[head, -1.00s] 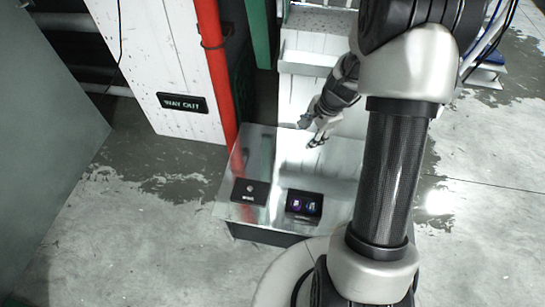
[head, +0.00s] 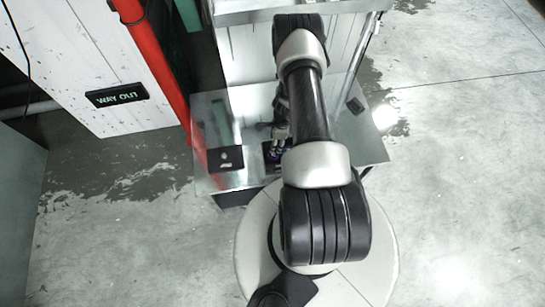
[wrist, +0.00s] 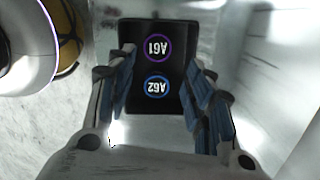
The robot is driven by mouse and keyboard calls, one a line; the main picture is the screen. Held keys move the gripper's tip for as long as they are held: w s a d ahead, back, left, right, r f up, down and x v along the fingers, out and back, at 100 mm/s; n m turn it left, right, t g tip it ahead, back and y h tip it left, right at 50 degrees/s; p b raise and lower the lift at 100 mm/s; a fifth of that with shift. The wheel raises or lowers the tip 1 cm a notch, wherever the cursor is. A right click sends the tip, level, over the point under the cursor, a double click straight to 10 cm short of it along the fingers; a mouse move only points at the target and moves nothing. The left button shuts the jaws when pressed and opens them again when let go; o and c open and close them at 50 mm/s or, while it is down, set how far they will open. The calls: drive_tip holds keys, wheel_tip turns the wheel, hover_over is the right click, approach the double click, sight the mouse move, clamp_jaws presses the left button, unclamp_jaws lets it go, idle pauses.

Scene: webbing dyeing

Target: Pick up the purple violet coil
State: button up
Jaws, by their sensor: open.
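The height between fingers and discs is hard to tell. In the head view my arm hides most of the tray and much of my gripper.
The tray sits on a shiny metal table (head: 365,150). A black labelled box (head: 226,158) stands to its left, and a small dark item (head: 355,104) lies at right. A red pipe (head: 150,50) and a WAY OUT sign (head: 117,94) are further left.

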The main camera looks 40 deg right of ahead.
drive_tip(key=b, duration=0.2)
hover_over(274, 154)
wheel_tip(274, 154, down, 6)
drive_tip(key=shift+w+d+r, duration=0.1)
drive_tip(key=shift+w+d, duration=0.05)
drive_tip(key=f+b, duration=0.2)
drive_tip(key=f, duration=0.3)
drive_tip(key=shift+a+f, duration=0.1)
drive_tip(key=shift+a, duration=0.1)
drive_tip(key=c, duration=0.8)
